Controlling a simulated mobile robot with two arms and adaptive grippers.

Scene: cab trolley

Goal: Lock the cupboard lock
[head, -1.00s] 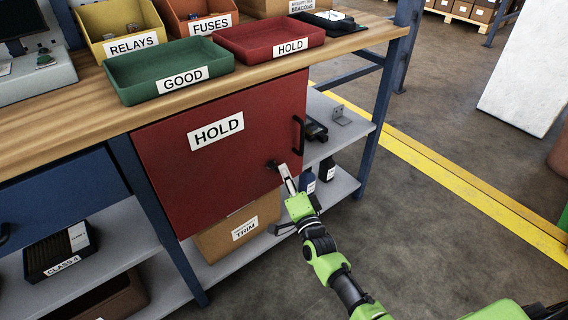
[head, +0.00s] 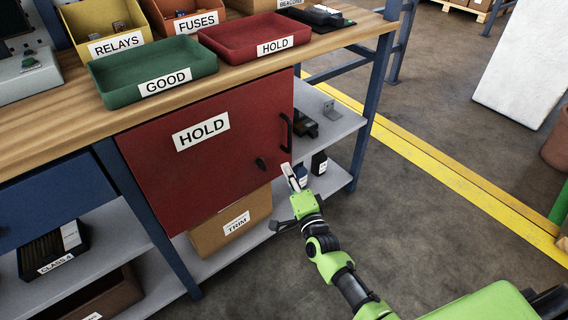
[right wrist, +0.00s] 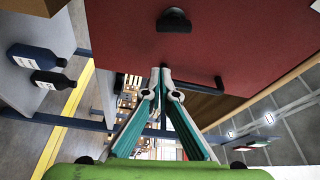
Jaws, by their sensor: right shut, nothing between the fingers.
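The red cupboard door (head: 200,160) with a HOLD label hangs under the workbench and looks closed. Its small dark lock knob (head: 261,163) sits low near the right edge, below the black handle (head: 286,132). In the right wrist view the lock knob (right wrist: 174,20) is at the top middle, beyond the fingertips and apart from them. My right gripper (head: 291,172) is just right of the lock, by the door's right edge; in the right wrist view its fingers (right wrist: 161,72) are together with nothing between them. My left gripper is not in view.
Green (head: 150,72) and red (head: 255,38) trays stand on the bench top. A cardboard TRIM box (head: 230,222) sits on the shelf below the cupboard. Dark bottles (head: 318,163) stand on the shelf behind my gripper.

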